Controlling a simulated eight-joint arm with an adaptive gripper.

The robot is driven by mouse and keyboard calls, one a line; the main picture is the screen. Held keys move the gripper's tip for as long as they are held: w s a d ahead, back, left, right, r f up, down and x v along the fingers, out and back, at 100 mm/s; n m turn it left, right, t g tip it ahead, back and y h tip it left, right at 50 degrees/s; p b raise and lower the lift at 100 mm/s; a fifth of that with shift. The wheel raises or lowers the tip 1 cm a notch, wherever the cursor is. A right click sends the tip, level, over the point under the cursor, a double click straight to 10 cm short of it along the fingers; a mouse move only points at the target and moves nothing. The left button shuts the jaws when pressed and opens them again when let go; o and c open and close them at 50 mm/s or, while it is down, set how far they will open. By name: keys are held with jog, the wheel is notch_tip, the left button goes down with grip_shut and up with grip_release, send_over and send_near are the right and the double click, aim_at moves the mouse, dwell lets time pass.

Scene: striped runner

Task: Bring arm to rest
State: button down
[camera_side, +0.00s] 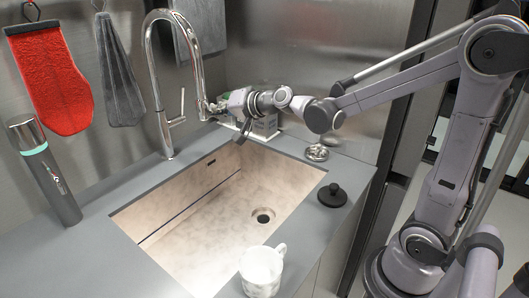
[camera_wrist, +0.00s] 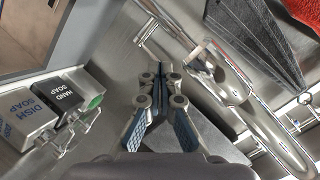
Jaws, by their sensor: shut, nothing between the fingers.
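My gripper (camera_side: 213,106) is at the end of my arm, which reaches from the right over the back of the sink. It is beside the chrome faucet (camera_side: 153,70) in the side view. In the wrist view my gripper (camera_wrist: 161,76) has its fingers drawn together with nothing held. The faucet (camera_wrist: 235,85) shows to the right of the fingers there. Soap bottles labelled DISH SOAP (camera_wrist: 25,112) and HAND SOAP (camera_wrist: 68,98) stand to the left of the fingers. In the side view my arm partly hides the bottles.
The sink (camera_side: 200,205) is empty. A speckled mug (camera_side: 262,270) stands at its front edge. A black stopper (camera_side: 332,195) and a metal strainer (camera_side: 317,152) lie on the right counter. A dark bottle (camera_side: 48,175) stands at left. A red mitt (camera_side: 52,80) and grey cloth (camera_side: 117,75) hang behind.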

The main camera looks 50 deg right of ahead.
jog(key=s+a+f+n+g, duration=0.1)
jog(key=s+f+n+g, duration=0.2)
jog(key=s, duration=0.9)
jog(key=s+a+f+n+g+h, duration=0.1)
jog(key=s+f+n+g, duration=0.3)
jog(key=s, duration=0.9)
notch_tip(320, 180, down, 2)
jog(key=shift+a+f+n, duration=0.1)
jog(key=shift+a+n, duration=0.6)
jog(key=shift+n, duration=0.4)
jog(key=shift+s, duration=0.1)
